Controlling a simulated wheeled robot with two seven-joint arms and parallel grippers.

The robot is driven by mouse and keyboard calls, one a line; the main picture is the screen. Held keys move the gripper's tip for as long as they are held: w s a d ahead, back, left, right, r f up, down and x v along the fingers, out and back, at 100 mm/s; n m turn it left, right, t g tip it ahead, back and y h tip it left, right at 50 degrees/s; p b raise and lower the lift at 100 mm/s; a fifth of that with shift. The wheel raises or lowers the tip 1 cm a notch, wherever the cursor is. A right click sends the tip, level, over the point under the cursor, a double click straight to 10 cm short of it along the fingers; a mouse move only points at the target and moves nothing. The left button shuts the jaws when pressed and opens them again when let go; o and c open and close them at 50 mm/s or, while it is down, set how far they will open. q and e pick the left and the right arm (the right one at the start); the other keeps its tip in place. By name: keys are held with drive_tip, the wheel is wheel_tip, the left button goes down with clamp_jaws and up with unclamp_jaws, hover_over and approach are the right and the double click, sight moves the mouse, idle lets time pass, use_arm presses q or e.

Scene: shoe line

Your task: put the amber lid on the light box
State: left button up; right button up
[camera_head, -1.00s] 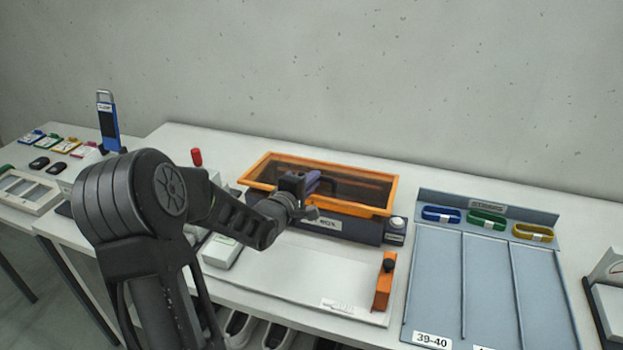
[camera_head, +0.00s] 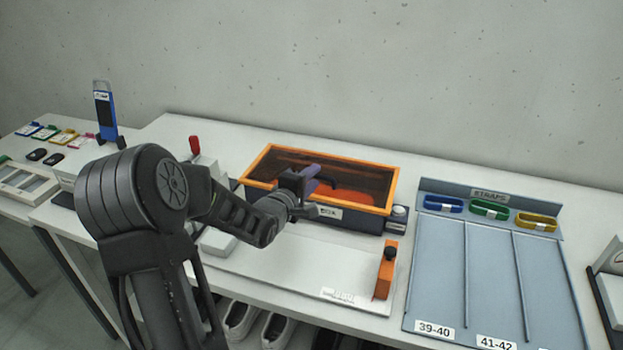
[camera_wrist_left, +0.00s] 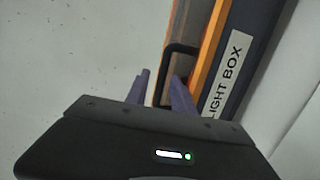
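The amber lid (camera_head: 385,172), a dark amber pane in an orange frame, lies on top of the dark light box (camera_head: 364,222) at the back of the table. It looks level and lined up with the box; its far side is hard to judge. My left gripper (camera_head: 318,178) is over the lid's front half. In the left wrist view its purple fingers (camera_wrist_left: 162,88) stand apart, on either side of the lid's black handle (camera_wrist_left: 180,47), with visible gaps. The box's label (camera_wrist_left: 228,75) shows beside the orange rim. My right gripper is not in view.
A white board (camera_head: 300,273) with an orange block (camera_head: 384,275) lies in front of the box. A grey strap tray (camera_head: 440,265) is at the right. A red-handled device (camera_head: 194,145) and a blue tool (camera_head: 104,110) stand at the left.

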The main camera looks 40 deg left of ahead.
use_arm(q)
drive_tip(key=shift+o, duration=0.6)
drive_tip(key=shift+f, duration=0.1)
drive_tip(key=shift+s, duration=0.2)
drive_tip(key=v, duration=0.7)
drive_tip(key=shift+s+r+b, duration=0.2)
drive_tip(key=shift+r+b, duration=0.05)
drive_tip(key=shift+b, duration=0.15)
drive_tip(key=shift+d+f, duration=0.1)
